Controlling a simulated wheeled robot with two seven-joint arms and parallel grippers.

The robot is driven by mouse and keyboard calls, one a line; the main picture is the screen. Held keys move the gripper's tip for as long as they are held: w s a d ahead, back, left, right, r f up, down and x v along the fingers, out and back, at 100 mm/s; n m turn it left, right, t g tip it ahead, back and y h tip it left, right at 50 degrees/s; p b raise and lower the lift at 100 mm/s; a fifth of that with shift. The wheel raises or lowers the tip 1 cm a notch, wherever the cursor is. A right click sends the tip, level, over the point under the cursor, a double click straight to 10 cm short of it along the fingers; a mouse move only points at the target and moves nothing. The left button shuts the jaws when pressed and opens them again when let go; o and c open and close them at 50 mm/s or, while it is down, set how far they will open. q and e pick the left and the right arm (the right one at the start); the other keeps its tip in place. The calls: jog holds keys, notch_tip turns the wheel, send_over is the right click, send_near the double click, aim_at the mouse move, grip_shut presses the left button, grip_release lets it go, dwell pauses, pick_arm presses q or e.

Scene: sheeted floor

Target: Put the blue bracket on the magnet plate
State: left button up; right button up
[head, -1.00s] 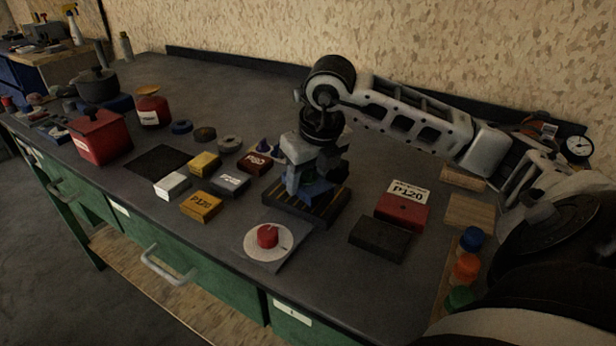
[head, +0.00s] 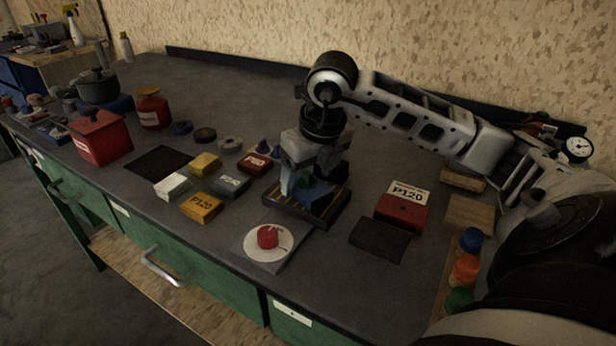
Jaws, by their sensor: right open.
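The blue bracket (head: 316,196) rests on the magnet plate (head: 302,216), a dark slab with yellowish stripes near the middle of the bench. Something small and green shows by the bracket, partly hidden. My right gripper (head: 310,182) reaches in from the right and points down just above the plate. Its jaws are open, with a finger to either side of the bracket's upper part. The fingers hide some of the bracket, and I cannot tell if they touch it. My left gripper is out of view.
A red dial on a white disc (head: 268,238) sits in front of the plate. Several small boxes, including a yellow one (head: 202,207), lie left.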

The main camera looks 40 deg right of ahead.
aim_at(319, 193)
jog(key=p+v, duration=0.1)
jog(key=v, duration=0.9)
jog(key=shift+s+r, duration=0.15)
jog(key=shift+r, duration=0.2)
jog(key=shift+r, duration=0.1)
